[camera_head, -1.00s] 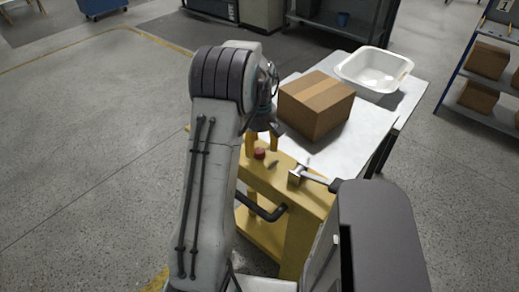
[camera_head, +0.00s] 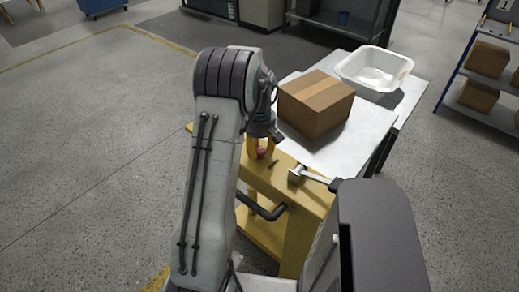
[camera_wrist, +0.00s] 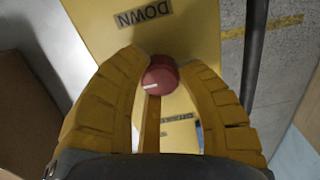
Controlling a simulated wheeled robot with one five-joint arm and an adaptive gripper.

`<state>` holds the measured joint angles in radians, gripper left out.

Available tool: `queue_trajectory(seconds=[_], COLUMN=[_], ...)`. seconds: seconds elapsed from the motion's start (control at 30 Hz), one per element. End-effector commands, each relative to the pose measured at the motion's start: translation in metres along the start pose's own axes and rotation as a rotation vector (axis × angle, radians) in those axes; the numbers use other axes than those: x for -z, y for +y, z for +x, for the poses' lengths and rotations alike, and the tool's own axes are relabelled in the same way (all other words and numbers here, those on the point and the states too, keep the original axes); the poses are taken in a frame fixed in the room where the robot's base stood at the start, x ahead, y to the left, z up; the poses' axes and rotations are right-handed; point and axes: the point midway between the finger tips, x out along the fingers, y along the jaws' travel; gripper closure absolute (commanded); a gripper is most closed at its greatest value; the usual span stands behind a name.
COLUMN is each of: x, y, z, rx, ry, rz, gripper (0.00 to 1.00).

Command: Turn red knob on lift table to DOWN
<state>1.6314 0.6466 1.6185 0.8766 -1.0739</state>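The red knob (camera_head: 261,153) is on the yellow end panel of the lift table (camera_head: 308,208). In the wrist view the knob (camera_wrist: 161,78) sits between the tips of my gripper's yellow fingers (camera_wrist: 163,68), which appear to touch it on both sides. My gripper (camera_head: 260,150) also shows in the head view, pointing down at the knob. A white mark on the knob points left in the wrist view. The DOWN label (camera_wrist: 143,15) reads upside down above the knob there. Another label (camera_wrist: 178,118) below is partly hidden and unreadable.
A cardboard box (camera_head: 316,104) and a white basin (camera_head: 374,69) stand behind. A dark handle bar (camera_head: 265,209) juts from the table's near side. The floor on the left is clear.

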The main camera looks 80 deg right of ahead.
Motion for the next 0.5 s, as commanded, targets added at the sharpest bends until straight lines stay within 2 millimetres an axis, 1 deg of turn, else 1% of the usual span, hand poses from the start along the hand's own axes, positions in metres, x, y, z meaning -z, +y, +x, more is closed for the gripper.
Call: queue_trajectory(seconds=[0.03,0.33,0.5], x=[0.0,0.0,-0.0001], y=[0.0001,-0.0001,-0.0002], z=[-0.0001,0.0,0.0005], rx=[0.0,0.0,0.001], ry=[0.0,0.0,0.0], rz=[0.0,0.0,0.011], gripper=[0.74,1.0,1.0])
